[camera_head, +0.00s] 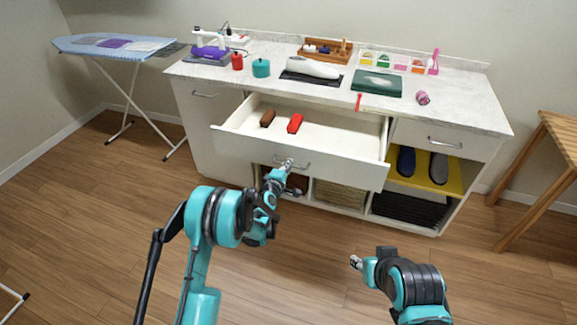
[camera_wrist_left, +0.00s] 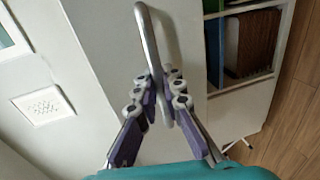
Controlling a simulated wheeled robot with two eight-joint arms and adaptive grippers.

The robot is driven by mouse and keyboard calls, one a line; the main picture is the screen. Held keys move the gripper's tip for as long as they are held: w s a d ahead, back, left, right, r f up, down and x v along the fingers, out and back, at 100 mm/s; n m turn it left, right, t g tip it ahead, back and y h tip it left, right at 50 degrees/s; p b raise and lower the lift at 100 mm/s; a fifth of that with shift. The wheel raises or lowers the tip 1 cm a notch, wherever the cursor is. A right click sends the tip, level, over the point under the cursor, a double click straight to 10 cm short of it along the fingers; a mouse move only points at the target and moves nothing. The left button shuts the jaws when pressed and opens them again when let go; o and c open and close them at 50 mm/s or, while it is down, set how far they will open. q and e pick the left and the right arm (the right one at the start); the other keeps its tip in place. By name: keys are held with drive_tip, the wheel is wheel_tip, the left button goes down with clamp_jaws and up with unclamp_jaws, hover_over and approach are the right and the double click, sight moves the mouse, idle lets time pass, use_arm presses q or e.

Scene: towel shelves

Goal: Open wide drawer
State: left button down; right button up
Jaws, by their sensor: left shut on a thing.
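The wide drawer (camera_head: 330,166) of the white cabinet is pulled well out, and its inside shows. A brown brush-like item (camera_head: 267,118) and a red item (camera_head: 295,123) lie in it near the left. My left gripper (camera_head: 286,166) is at the drawer's front, shut on its metal handle. In the left wrist view the handle (camera_wrist_left: 151,40) runs between the two fingers (camera_wrist_left: 160,100). My right gripper (camera_head: 356,262) is apart from the cabinet, low above the floor at the right; its finger state is too small to tell.
The countertop (camera_head: 440,105) holds an iron, a red and a teal container, a green mat and small trays. An ironing board (camera_head: 115,45) stands at the left, a wooden table (camera_head: 560,135) at the right. Open shelves (camera_head: 408,205) with slippers and baskets are below. Floor in front is clear.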

idle(0.3)
use_arm(q)
drive_tip(key=c, duration=1.9)
unclamp_jaws()
drive_tip(key=shift+s, duration=0.1)
drive_tip(key=v, duration=1.2)
drive_tip(key=s+a+r+m+g+y, duration=0.1)
drive_tip(key=s+a+r+m+g, duration=0.3)
drive_tip(key=s+r+m, duration=0.6)
drive_tip(key=s+a+m+g+y, duration=0.2)
drive_tip(key=s+a, duration=0.2)
drive_tip(key=s, duration=0.8)
drive_tip(key=s+a+r+m+g+y, duration=0.1)
drive_tip(key=s+a, duration=0.3)
drive_tip(key=s, duration=0.9)
drive_tip(key=shift+s+a+m+g+y, duration=0.2)
drive_tip(key=shift+a+m+g+y, duration=0.15)
drive_tip(key=shift+m, duration=0.35)
